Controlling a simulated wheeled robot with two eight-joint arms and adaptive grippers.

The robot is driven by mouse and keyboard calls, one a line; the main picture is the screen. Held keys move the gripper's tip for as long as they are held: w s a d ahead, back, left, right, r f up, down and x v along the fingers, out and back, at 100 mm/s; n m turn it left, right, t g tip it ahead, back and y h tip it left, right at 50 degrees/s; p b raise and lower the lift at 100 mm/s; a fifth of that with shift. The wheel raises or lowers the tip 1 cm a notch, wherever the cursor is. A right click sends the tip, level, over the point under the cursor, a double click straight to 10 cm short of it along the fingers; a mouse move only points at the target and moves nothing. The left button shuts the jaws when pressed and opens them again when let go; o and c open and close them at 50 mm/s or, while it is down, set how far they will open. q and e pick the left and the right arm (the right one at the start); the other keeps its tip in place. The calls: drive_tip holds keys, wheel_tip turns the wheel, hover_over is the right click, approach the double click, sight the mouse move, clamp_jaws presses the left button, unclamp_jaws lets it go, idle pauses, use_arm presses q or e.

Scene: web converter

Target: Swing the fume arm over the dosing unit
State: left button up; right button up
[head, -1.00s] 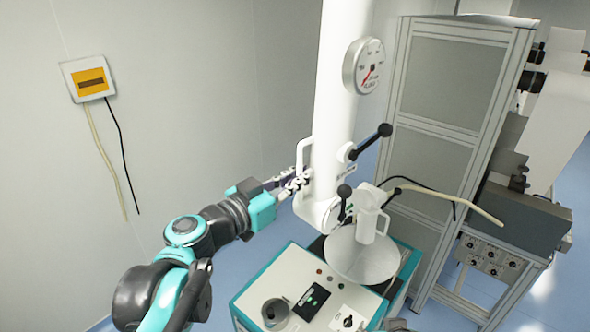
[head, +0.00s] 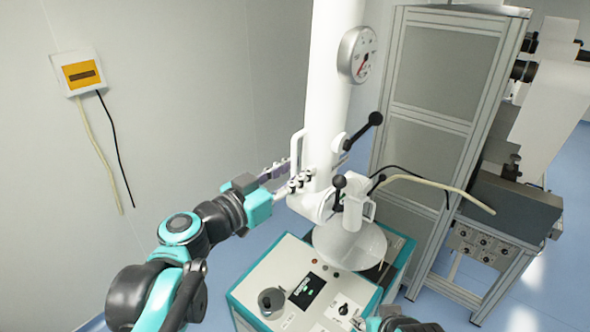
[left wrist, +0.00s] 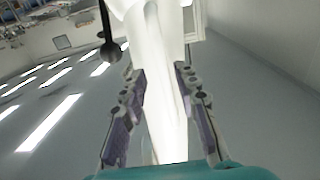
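The fume arm (head: 326,105) is a thick white upright tube with a round gauge (head: 357,54), black-knobbed levers and a white side handle (head: 296,151). Its round pale hood (head: 350,250) appears over the back of the dosing unit (head: 262,262), a white box with teal edges. My left gripper (head: 300,178) is at the tube's left side, by the handle's lower end. In the left wrist view its two fingers (left wrist: 160,115) are wide apart, with the bright white tube between or just beyond them. Contact is unclear. Part of my right arm shows at the bottom edge; its fingers cannot be made out.
A grey framed cabinet (head: 440,100) stands behind, right of the fume arm. A grey control box (head: 515,215) on a frame is at the right, with a pale hose (head: 440,185) in front. A wall box (head: 80,72) with hanging cables is at the left. Floor between wall and unit is clear.

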use_arm(q)
drive_tip(key=shift+a, duration=0.15)
drive_tip(key=v, duration=1.1)
drive_tip(key=shift+s+a, duration=0.15)
drive_tip(key=shift+s, duration=0.25)
drive_tip(key=shift+r, duration=0.1)
